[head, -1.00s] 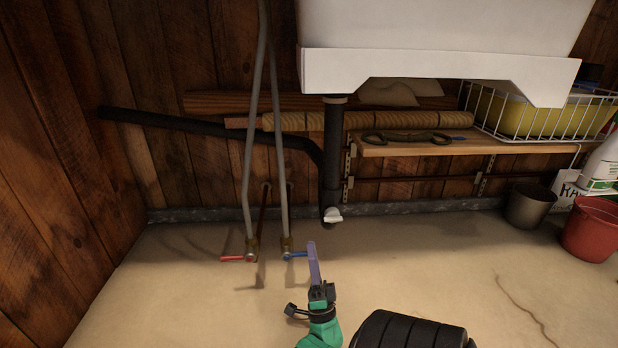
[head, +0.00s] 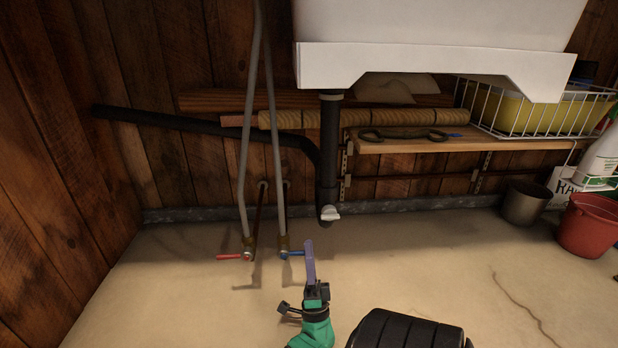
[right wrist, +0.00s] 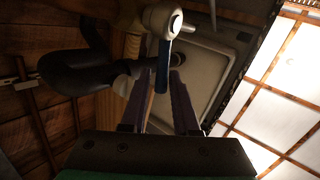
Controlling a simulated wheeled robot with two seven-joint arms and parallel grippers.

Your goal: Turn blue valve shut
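The blue valve (head: 291,253) sits at the foot of the right-hand grey pipe, its blue lever pointing right, across the pipe. My right gripper (head: 309,250) reaches up from below, its purple finger beside the lever's free end. In the right wrist view the blue lever (right wrist: 163,66) hangs from a pale metal valve body, between the two fingers of my right gripper (right wrist: 159,78). The fingers are apart, with a gap at each side of the lever; whether either touches it I cannot tell. My left gripper is not in view.
A red-handled valve (head: 236,257) is on the pipe just left. A black drain pipe (head: 328,160) with a white fitting comes down from the white sink (head: 430,65). A wooden shelf (head: 400,145), dark pot (head: 525,203) and red bucket (head: 588,227) are right. Floor between is clear.

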